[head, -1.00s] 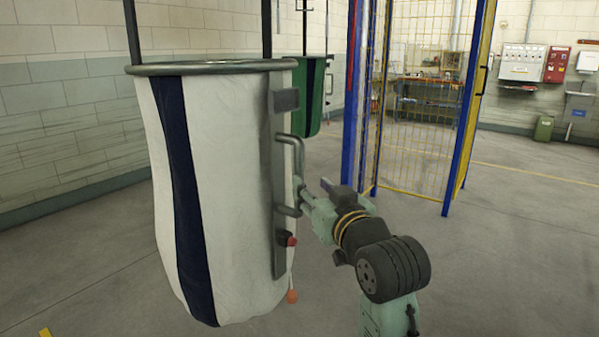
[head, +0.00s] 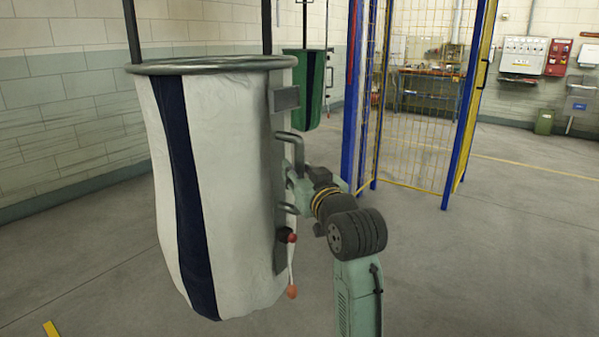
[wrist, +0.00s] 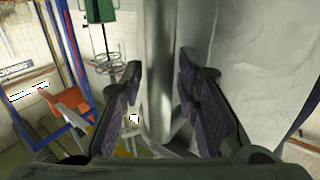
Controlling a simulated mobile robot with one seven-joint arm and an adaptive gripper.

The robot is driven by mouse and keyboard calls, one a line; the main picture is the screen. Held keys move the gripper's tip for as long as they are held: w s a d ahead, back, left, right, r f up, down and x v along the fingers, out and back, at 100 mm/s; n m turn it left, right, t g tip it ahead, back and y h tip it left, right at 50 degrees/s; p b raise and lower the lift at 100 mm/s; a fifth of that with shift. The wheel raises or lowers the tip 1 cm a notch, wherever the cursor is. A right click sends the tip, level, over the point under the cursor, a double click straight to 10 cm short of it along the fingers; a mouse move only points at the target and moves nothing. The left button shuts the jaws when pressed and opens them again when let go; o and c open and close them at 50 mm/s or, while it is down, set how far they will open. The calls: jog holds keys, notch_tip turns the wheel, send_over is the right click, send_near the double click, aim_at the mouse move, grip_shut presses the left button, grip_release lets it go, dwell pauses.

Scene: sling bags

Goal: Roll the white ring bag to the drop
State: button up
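The white ring bag (head: 235,180) hangs upright at left in the head view, with a navy stripe and a grey metal ring (head: 200,67) at its mouth. A dark plate with a grey bar handle (head: 298,150) runs down its right side. My gripper (head: 292,186) is at this handle, its fingers mostly hidden in the head view. In the wrist view, my gripper (wrist: 160,92) has its fingers apart on either side of the grey handle bar (wrist: 159,60). A narrow gap shows on the left of the bar. The white cloth (wrist: 245,60) is close on the right.
A green bag (head: 300,90) hangs behind. A blue-posted, yellow mesh cage (head: 420,120) stands at centre right. A red-knobbed cord with an orange ball (head: 291,291) hangs below the handle. The floor at right (head: 480,270) is clear.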

grip_shut()
dwell(0.7)
